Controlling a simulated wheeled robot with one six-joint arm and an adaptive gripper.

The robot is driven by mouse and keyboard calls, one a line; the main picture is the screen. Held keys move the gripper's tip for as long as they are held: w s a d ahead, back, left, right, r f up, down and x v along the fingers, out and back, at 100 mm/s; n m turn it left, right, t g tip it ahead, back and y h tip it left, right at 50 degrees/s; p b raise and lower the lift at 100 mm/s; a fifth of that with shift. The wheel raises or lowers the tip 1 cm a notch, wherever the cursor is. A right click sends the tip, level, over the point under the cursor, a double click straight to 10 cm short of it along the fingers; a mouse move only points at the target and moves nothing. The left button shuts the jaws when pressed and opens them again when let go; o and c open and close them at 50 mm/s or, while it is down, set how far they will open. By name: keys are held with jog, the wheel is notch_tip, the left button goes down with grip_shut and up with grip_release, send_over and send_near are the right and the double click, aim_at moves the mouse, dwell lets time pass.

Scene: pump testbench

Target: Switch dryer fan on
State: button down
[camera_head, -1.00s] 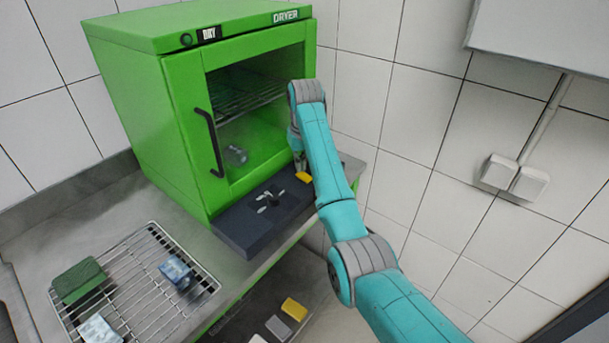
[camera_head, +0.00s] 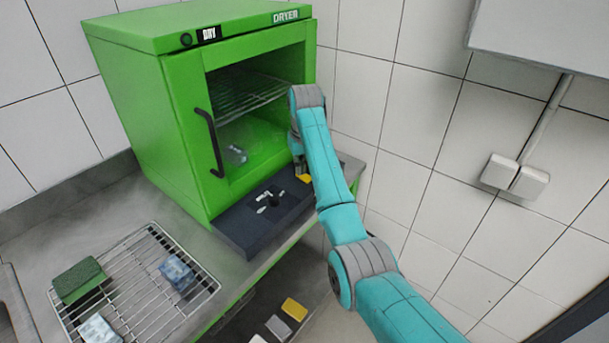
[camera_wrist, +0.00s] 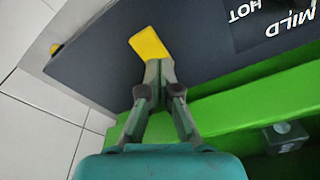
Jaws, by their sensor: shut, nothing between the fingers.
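The green dryer (camera_head: 190,110) stands on the bench with its glass door shut. Its dark control panel (camera_head: 245,228) juts out at the front base, with white markings and a dark knob (camera_head: 273,200). A yellow switch (camera_head: 304,178) sits at the panel's right end. In the wrist view the yellow switch (camera_wrist: 149,44) lies just beyond my fingertips, on the dark panel (camera_wrist: 105,55) with "MILD" and "HOT" lettering. My gripper (camera_wrist: 159,66) is shut and empty, its tips at or very near the switch's lower edge; I cannot tell whether they touch. In the head view my arm partly hides the gripper.
A wire rack (camera_head: 140,300) with a green block (camera_head: 79,280) and blue-white blocks (camera_head: 177,272) is at the left on the bench. Small coloured blocks (camera_head: 293,308) lie on a lower shelf. A tiled wall (camera_head: 420,120) stands close at the right.

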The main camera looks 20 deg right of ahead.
jog(key=shift+f, duration=0.25)
jog(key=shift+r, duration=3.55)
